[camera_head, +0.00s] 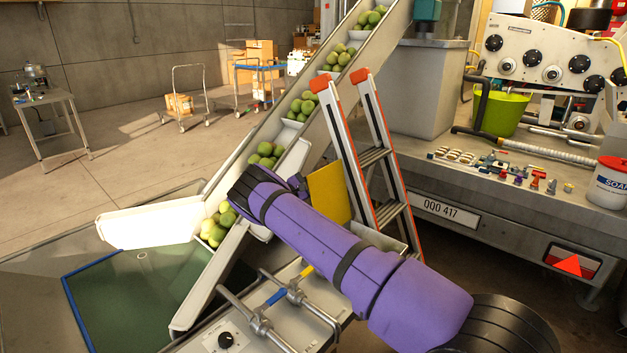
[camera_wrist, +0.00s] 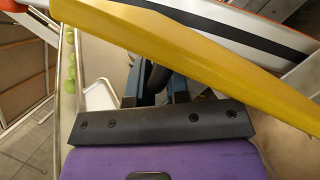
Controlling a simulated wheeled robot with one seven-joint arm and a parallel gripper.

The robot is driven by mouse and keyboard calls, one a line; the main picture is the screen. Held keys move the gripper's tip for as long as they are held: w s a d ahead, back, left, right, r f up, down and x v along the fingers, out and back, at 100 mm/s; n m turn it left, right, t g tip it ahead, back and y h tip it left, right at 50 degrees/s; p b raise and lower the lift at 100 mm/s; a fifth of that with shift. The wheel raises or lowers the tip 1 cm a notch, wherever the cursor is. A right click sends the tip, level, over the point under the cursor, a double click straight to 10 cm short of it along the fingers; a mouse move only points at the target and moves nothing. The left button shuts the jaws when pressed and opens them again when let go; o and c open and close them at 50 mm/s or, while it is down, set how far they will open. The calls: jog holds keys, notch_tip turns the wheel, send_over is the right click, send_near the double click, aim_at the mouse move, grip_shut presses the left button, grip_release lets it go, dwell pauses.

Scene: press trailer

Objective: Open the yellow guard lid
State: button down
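The yellow guard lid (camera_head: 328,192) is a flat panel beside the conveyor, left of the ladder, standing steeply in the head view. In the wrist view the lid (camera_wrist: 200,55) is seen nearly edge-on, slanting across close to the camera. My purple arm reaches in from the lower right. My gripper (camera_head: 297,184) is just left of the lid, mostly hidden behind the arm. In the wrist view, the two dark fingers of my gripper (camera_wrist: 156,80) stand apart, with a dark piece between them. The lid's edge covers their tips, and I cannot tell whether they touch it.
The conveyor (camera_head: 222,265) with green fruit rises behind my arm. An orange-and-grey ladder (camera_head: 397,190) stands close right of the lid. Pipe valves (camera_head: 262,325) lie below the arm. A trailer bench (camera_head: 500,190) with small parts is at right.

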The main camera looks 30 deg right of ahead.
aim_at(317, 181)
jog(key=shift+s+d+r+m+g+y, duration=0.1)
jog(key=shift+s+d+r+m, duration=0.15)
jog(key=shift+s+m, duration=0.2)
jog(key=shift+s+d+r+m+g+y, duration=0.1)
jog(key=shift+s+r+m, duration=0.25)
jog(key=shift+s, duration=0.2)
jog(key=shift+s+d+r+m+g+y, duration=0.1)
jog(key=shift+s+d+r+m, duration=0.15)
jog(key=shift+s+m, duration=0.2)
jog(key=shift+s+d+r+m, duration=0.2)
jog(key=shift+s+m, duration=0.15)
jog(key=shift+s, duration=0.3)
jog(key=c, duration=1.2)
grip_release()
jog(key=shift+o, duration=0.2)
jog(key=shift+f, duration=0.1)
jog(key=shift+a, duration=0.25)
jog(key=v, duration=1)
jog(key=shift+a, duration=0.2)
